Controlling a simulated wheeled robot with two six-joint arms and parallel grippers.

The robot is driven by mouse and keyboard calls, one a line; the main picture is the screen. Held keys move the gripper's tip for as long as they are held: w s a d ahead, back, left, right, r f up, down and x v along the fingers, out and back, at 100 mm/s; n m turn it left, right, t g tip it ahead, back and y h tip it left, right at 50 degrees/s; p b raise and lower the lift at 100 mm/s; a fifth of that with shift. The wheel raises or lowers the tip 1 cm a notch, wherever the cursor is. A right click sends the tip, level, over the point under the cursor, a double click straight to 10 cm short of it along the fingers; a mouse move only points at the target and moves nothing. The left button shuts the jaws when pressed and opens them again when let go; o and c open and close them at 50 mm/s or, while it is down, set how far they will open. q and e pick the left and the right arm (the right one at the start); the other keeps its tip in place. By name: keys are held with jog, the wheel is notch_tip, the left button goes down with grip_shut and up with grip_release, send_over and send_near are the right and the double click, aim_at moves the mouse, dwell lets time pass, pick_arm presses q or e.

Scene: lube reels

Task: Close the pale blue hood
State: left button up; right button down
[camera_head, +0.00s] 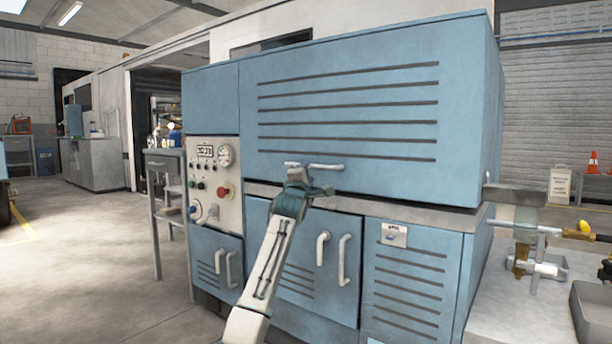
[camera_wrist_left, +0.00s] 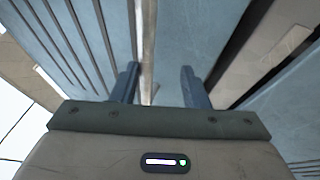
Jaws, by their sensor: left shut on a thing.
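The pale blue hood (camera_head: 350,85) is the large upper panel of the machine, with several dark slots across its front. In the head view its lower edge sits just above the grey ledge (camera_head: 400,207), and it looks down or nearly down. Its pale bar handle (camera_head: 328,166) runs along the lower front edge. My left gripper (camera_head: 299,178) is at the handle's left part, shut on it. In the left wrist view the fingers (camera_wrist_left: 158,88) stand on either side of the pale bar (camera_wrist_left: 146,45). My right gripper is out of view.
A control panel (camera_head: 214,181) with gauges and knobs is left of my arm. Lower doors (camera_head: 320,270) with upright handles are below the ledge. A metal bench (camera_head: 525,300) with pipe fittings and a tray stands at right. Open floor (camera_head: 90,270) lies at left.

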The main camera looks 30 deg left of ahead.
pick_arm(q)
jog(key=shift+f, duration=0.25)
jog(key=p+v, duration=0.3)
jog(key=v, duration=0.7)
jog(key=shift+s+d, duration=0.15)
jog(key=shift+s, duration=0.25)
jog(key=shift+r, duration=0.15)
